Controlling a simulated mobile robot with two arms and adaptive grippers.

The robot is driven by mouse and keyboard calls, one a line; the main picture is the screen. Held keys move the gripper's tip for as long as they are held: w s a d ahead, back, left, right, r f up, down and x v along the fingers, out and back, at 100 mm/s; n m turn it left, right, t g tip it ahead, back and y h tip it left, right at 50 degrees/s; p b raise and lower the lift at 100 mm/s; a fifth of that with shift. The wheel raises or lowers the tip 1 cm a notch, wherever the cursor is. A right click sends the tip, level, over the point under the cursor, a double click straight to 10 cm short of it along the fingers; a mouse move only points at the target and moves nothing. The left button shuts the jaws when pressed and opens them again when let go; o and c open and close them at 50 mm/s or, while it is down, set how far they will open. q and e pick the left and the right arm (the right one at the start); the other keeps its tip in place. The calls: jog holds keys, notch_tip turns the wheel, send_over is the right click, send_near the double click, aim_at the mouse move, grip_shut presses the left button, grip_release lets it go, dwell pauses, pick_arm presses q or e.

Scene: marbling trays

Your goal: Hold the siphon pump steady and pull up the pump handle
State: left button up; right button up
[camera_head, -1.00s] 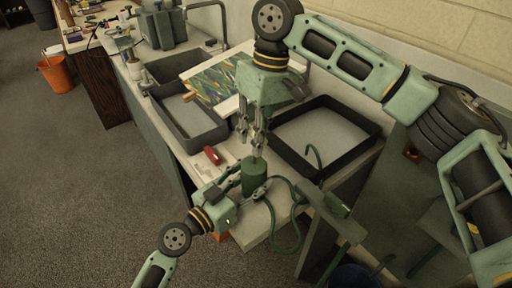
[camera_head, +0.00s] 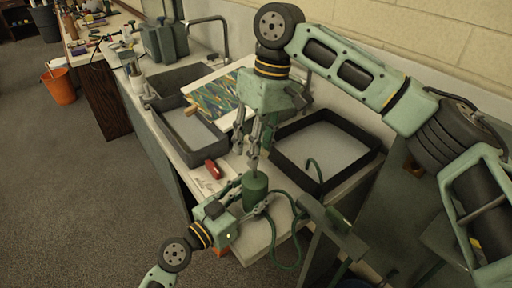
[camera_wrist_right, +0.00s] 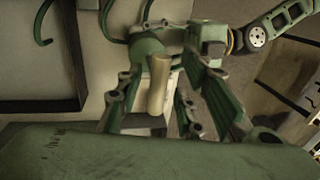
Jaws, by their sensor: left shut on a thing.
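The siphon pump (camera_head: 255,190) is a green cylinder standing upright near the front end of the counter. It also shows in the right wrist view (camera_wrist_right: 147,47). My left gripper (camera_head: 250,204) is shut on the pump's body, low down and from the left. The pump handle (camera_wrist_right: 159,85) is a pale, beige rod rising from the pump's top. My right gripper (camera_head: 247,158) is above the pump, pointing down. In the wrist view, its fingers (camera_wrist_right: 160,110) are open on either side of the handle, with gaps. The handle is hard to make out in the head view.
A green hose (camera_head: 294,225) loops beside the pump. A red object (camera_head: 213,169) and paper lie on the counter (camera_head: 259,237).

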pick_arm(q)
jog(key=shift+f, duration=0.1)
pick_arm(e)
notch_tip(320, 180, up, 11)
jog(key=w+d, duration=0.1)
jog(key=shift+d, duration=0.35)
jog(key=shift+w, duration=0.1)
pick_arm(q)
jog(key=o, duration=1.4)
jog(key=shift+c, duration=0.2)
jog(key=shift+a, duration=0.1)
